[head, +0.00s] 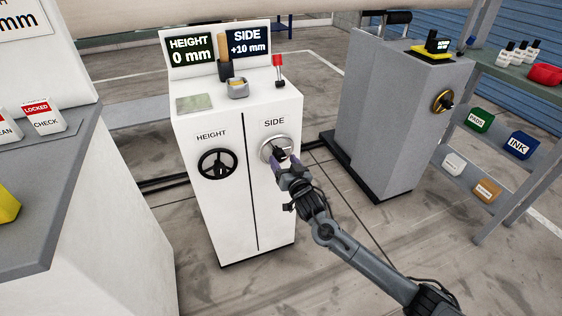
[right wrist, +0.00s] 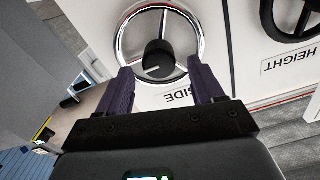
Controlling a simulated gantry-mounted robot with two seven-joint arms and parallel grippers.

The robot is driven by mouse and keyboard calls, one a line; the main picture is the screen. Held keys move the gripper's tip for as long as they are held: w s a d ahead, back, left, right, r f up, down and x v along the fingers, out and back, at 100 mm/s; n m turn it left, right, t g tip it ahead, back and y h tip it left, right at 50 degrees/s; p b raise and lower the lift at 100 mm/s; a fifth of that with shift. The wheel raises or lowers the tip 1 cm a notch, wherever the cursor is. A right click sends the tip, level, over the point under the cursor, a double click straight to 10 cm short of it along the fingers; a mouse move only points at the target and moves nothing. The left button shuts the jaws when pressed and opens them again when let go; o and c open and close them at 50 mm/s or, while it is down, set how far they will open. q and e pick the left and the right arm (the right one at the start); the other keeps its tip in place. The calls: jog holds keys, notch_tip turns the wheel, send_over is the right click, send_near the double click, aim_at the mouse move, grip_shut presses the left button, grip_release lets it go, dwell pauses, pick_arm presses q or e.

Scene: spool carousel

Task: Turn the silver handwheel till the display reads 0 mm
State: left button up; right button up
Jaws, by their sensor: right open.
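The silver handwheel (head: 267,148) is on the right door of the white cabinet, under the label SIDE. In the right wrist view the silver handwheel (right wrist: 201,42) shows as a chrome ring with a dark hub. The SIDE display (head: 249,43) reads +10 mm. My right gripper (head: 281,160) is at the wheel's front and hides part of it. Its open purple fingers (right wrist: 162,70) stand on either side of the wheel's near part in the wrist view, with nothing held between them. Whether they touch the rim I cannot tell. My left gripper is not in view.
A black handwheel (head: 217,164) labelled HEIGHT is to the left; the HEIGHT display (head: 191,50) reads 0 mm. A red-topped lever (head: 279,67) stands on the cabinet top. A grey cabinet (head: 380,120) and a shelf (head: 487,150) with boxes stand at the right.

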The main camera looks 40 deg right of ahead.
aim_at(281, 157)
jog(key=shift+b+x, duration=0.55)
jog(key=shift+x, duration=1.05)
jog(key=shift+s, duration=0.1)
jog(key=c, duration=1)
jog(key=shift+p, duration=0.3)
jog(key=shift+r+n, duration=0.1)
jog(key=shift+n, duration=0.2)
